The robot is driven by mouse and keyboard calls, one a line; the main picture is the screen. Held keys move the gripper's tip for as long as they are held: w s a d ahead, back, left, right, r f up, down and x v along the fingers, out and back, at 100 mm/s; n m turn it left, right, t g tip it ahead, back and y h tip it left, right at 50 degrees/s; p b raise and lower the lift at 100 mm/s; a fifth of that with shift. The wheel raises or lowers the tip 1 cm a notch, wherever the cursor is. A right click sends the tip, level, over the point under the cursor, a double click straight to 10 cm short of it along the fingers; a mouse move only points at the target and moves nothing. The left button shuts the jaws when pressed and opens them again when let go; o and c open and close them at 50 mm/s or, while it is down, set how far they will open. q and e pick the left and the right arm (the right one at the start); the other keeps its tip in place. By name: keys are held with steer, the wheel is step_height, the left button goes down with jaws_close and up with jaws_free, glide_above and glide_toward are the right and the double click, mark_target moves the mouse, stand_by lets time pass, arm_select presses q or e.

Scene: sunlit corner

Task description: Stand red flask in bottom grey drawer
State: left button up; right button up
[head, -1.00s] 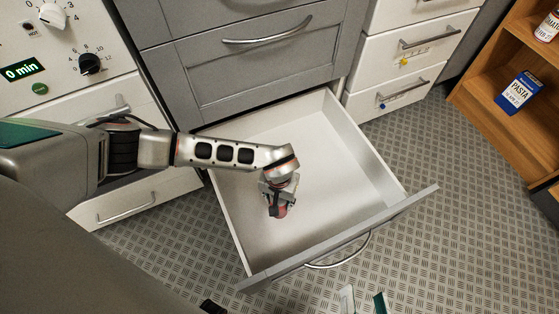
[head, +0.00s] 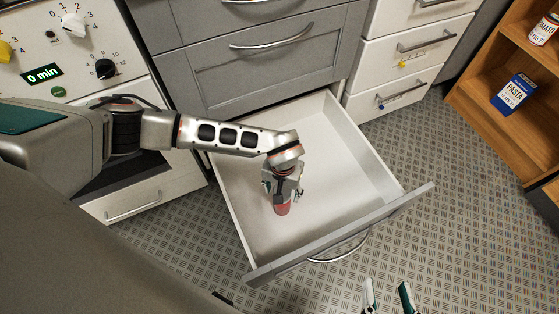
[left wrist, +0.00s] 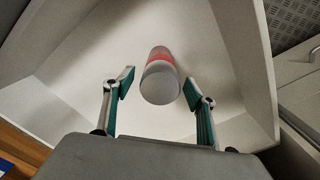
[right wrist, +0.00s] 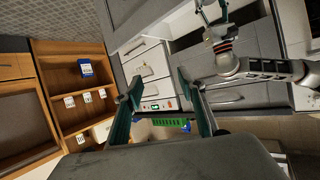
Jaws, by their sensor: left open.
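The red flask (head: 282,208) stands inside the open bottom grey drawer (head: 340,215), on its pale floor. In the left wrist view the flask (left wrist: 160,84) shows a grey top and a red band, and looks upright. My left gripper (head: 283,190) is above the flask in the head view. In the left wrist view its two fingers are spread on either side of the flask's top, with gaps. My right gripper (head: 388,298) is open and empty at the bottom of the head view, outside the drawer. It also shows open in the right wrist view (right wrist: 160,95).
A closed grey drawer (head: 265,75) is above the open one. White drawers (head: 405,90) stand right of it, and a white oven (head: 60,60) left. A wooden shelf (head: 470,100) holds a blue pasta box (head: 515,93). The patterned floor (head: 440,235) is clear.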

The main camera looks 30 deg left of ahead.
arm_select(q)
step_height(320, 180, up, 5)
steer(key=shift+w+r+p, duration=0.15)
steer(key=shift+p, duration=0.55)
steer(key=shift+r, duration=0.45)
steer(key=shift+s, duration=0.2)
arm_select(e)
steer(key=shift+s+d+f+n+g, duration=0.3)
steer(key=shift+d+f+n, duration=0.1)
steer(key=shift+d+f, duration=0.25)
